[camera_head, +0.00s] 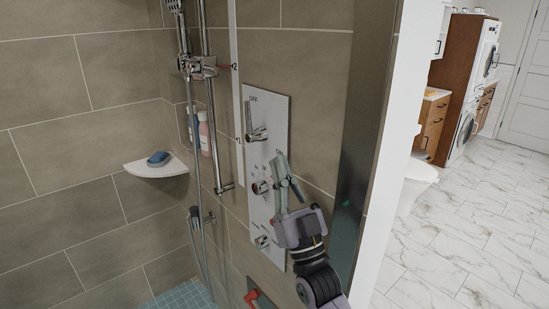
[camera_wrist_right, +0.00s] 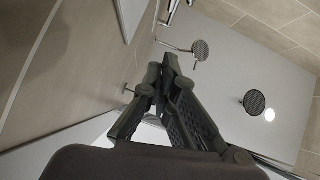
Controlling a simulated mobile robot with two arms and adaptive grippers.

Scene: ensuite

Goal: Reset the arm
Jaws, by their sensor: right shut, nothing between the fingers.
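My right gripper (camera_head: 282,177) is in front of the shower control panel (camera_head: 252,106) in the head view. Its fingers point up and are close together with nothing between them. The panel carries a metal lever (camera_head: 256,134) near its "OFF" label, above my gripper. A knob (camera_head: 261,187) sits just left of my fingers; I cannot tell whether they touch it. A lower knob (camera_head: 261,242) is left of the wrist. In the right wrist view the gripper (camera_wrist_right: 166,72) is shut and empty, with wall and ceiling behind it. My left gripper is not in view.
A chrome shower rail (camera_head: 207,110) stands left of the panel. A corner shelf (camera_head: 156,168) holds a blue soap-like item (camera_head: 158,158). A wall edge (camera_head: 392,150) is close on the right. Beyond it, a toilet (camera_head: 415,180) and open marble floor (camera_head: 470,230) show.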

